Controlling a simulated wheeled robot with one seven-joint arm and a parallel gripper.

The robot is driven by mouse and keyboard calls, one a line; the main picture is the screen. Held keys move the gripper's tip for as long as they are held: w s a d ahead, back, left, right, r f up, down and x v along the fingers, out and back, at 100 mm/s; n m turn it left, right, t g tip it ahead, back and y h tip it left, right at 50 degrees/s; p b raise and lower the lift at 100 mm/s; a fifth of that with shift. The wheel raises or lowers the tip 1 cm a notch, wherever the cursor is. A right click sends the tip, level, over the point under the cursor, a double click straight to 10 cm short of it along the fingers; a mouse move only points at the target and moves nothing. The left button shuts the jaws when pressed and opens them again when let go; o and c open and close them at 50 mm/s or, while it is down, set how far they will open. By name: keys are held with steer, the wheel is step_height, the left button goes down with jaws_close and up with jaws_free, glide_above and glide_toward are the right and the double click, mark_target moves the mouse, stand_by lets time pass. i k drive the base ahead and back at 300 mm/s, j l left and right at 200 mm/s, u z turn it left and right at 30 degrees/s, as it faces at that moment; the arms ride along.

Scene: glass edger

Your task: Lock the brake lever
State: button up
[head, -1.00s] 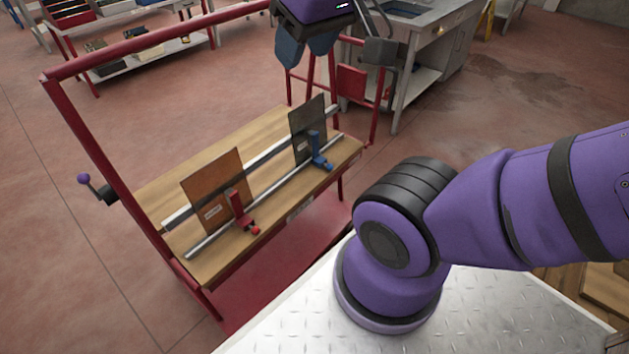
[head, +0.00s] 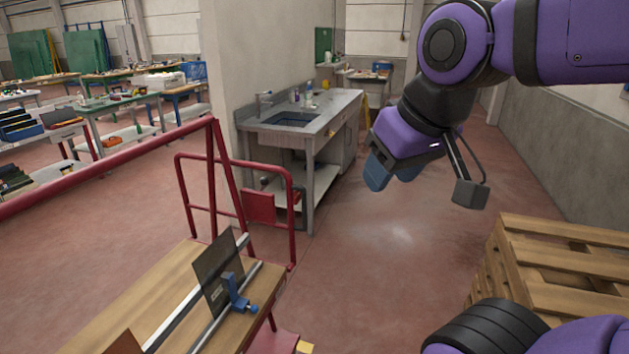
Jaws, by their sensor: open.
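The brake lever is not in the head view now. The red-framed cart shows only in part at the lower left, with its wooden deck (head: 182,275) and red rail (head: 118,155). My gripper (head: 391,182) hangs from my raised arm at upper centre right, with blue fingers pointing down. It is open, and I see nothing between its fingers. It is above open floor, to the right of the cart and apart from it.
On the cart stand a dark plate (head: 218,268) and a blue clamp (head: 236,294). A sink bench (head: 325,118) stands behind, beside a wall pillar. A pallet stack (head: 560,265) is at the right. The floor between cart and pallets is clear.

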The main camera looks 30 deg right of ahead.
mark_target(265, 181)
steer(key=z, duration=0.2)
steer(key=j+u, duration=0.2)
steer(key=u, duration=0.3)
steer(key=j+u, duration=0.25)
steer(key=u, duration=0.2)
steer(key=j+u, duration=0.2)
steer(key=u, duration=0.3)
steer(key=j+u, duration=0.2)
steer(key=u, duration=0.25)
steer(key=l+u, duration=0.2)
steer(key=l, duration=0.6)
steer(key=i+l+z, duration=0.1)
steer(key=l+z, duration=0.35)
steer(key=l, duration=1.6)
steer(key=l+z, duration=0.1)
steer(key=l, duration=2.15)
